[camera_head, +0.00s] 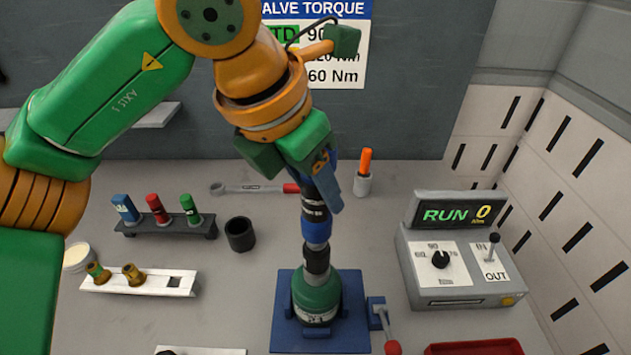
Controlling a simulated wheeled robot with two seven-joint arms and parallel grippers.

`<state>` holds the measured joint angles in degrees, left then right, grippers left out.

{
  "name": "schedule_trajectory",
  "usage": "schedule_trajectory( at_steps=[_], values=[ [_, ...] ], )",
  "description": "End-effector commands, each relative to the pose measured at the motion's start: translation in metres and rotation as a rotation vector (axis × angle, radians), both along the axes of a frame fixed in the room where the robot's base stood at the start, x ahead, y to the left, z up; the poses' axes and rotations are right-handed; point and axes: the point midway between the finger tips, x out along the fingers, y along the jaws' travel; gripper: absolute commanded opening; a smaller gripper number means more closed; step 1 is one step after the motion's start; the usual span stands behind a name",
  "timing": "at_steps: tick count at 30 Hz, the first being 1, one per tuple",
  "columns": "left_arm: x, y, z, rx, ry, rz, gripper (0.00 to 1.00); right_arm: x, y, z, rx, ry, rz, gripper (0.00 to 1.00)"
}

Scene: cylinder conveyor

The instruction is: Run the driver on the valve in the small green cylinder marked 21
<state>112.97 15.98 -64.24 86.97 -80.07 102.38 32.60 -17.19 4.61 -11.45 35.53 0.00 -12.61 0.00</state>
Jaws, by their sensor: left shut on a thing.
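The small green cylinder (317,294) stands upright in a blue holder (352,330) at the bottom middle of the head view. Its white band carries a mark that is too small to read surely. My left gripper (322,185) is shut on the driver (316,229), a dark upright tool with a blue band. The driver reaches down to the top of the cylinder and hides the valve. I cannot tell how fully it is seated. The control box (460,250) at right has a display reading "RUN 0" (458,214), a black dial and a lever by "OUT". My right gripper is out of view.
A rack (165,229) holds blue, red and green sockets at left, beside a black cup (240,234). A white tray (140,283) holds brass valves. A wrench (250,188) and an orange marker in a cup (363,184) lie behind. A red-handled clamp (384,322) and red bin (475,348) are in front.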

Motion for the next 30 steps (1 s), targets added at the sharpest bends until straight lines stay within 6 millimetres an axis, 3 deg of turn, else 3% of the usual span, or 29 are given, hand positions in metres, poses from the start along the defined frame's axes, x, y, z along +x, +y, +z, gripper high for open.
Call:
schedule_trajectory(
  at_steps=[30],
  values=[
    [-0.0004, 0.0001, -0.0045, 0.002, 0.003, 0.0, 0.0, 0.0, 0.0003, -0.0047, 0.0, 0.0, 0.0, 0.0]
  ],
)
